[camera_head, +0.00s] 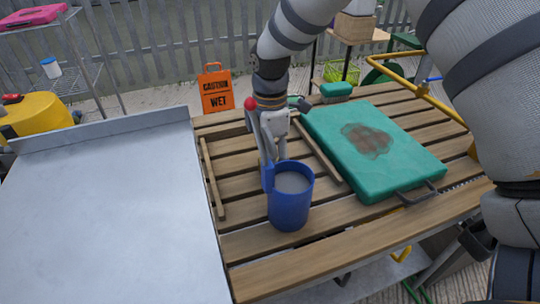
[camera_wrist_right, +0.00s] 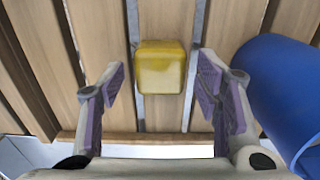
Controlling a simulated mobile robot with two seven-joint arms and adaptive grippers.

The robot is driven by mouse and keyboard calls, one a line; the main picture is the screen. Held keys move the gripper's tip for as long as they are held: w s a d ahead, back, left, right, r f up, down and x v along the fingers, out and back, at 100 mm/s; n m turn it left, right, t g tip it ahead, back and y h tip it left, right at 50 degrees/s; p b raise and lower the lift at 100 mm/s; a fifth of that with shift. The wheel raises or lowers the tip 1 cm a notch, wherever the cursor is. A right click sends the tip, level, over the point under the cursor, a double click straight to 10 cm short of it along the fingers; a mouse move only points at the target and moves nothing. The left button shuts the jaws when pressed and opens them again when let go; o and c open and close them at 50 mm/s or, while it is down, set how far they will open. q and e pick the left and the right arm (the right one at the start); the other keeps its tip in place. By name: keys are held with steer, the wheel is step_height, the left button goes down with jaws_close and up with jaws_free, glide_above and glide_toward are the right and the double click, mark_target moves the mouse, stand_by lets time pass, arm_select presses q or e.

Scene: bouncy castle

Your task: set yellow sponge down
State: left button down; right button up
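The yellow sponge (camera_wrist_right: 162,68) lies on the wooden slats in the right wrist view, over a gap between them. My right gripper (camera_wrist_right: 160,75) is open around it, with its purple pads on either side and visible space between each pad and the sponge. In the head view my right gripper (camera_head: 278,150) points down over the slatted table, just behind a blue mug-shaped container (camera_head: 289,212). The sponge is not visible in the head view; the gripper and container likely cover it. My left gripper is not in view.
The blue container also shows close on the right in the wrist view (camera_wrist_right: 285,95). A stained green board (camera_head: 340,155) lies on the right of the slatted table (camera_head: 300,262), with a green block (camera_head: 336,90) behind it. A bare metal surface (camera_head: 105,220) is at left.

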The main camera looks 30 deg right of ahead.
steer(key=shift+r, duration=0.1)
step_height(320, 180, up, 12)
steer(key=shift+p, duration=0.4)
